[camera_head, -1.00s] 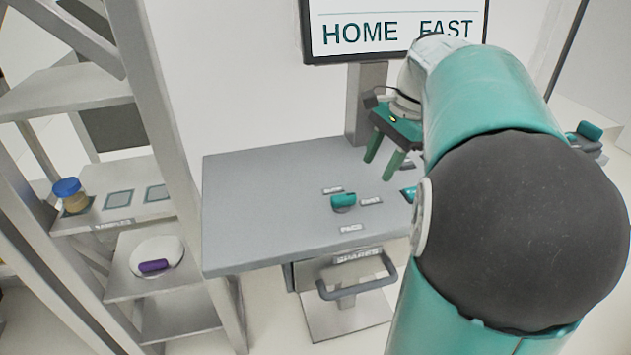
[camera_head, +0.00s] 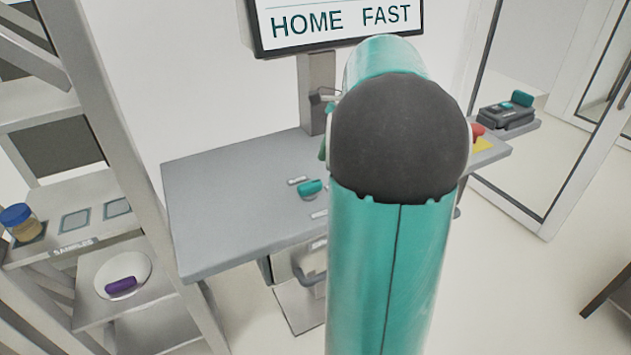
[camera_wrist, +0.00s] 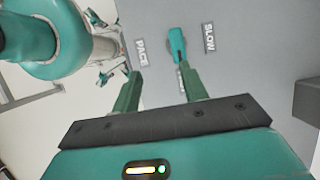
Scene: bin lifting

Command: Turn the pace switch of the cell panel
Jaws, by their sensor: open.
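The pace switch (camera_head: 311,188) is a teal knob on the grey cell panel (camera_head: 215,200) in the head view. In the wrist view the knob (camera_wrist: 177,45) is long and narrow, beside the SLOW label (camera_wrist: 209,38) and the PACE label (camera_wrist: 142,52). Another label is partly hidden behind my right finger. My gripper (camera_wrist: 159,73) is open and empty. Its right fingertip is near the knob's lower end; I cannot tell if they touch. The knob is not clearly between the fingers. In the head view my arm hides nearly all the gripper.
A screen (camera_head: 335,20) above the panel reads HOME and FAST. A red button (camera_head: 477,130) is at the panel's right end. Open floor lies at right.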

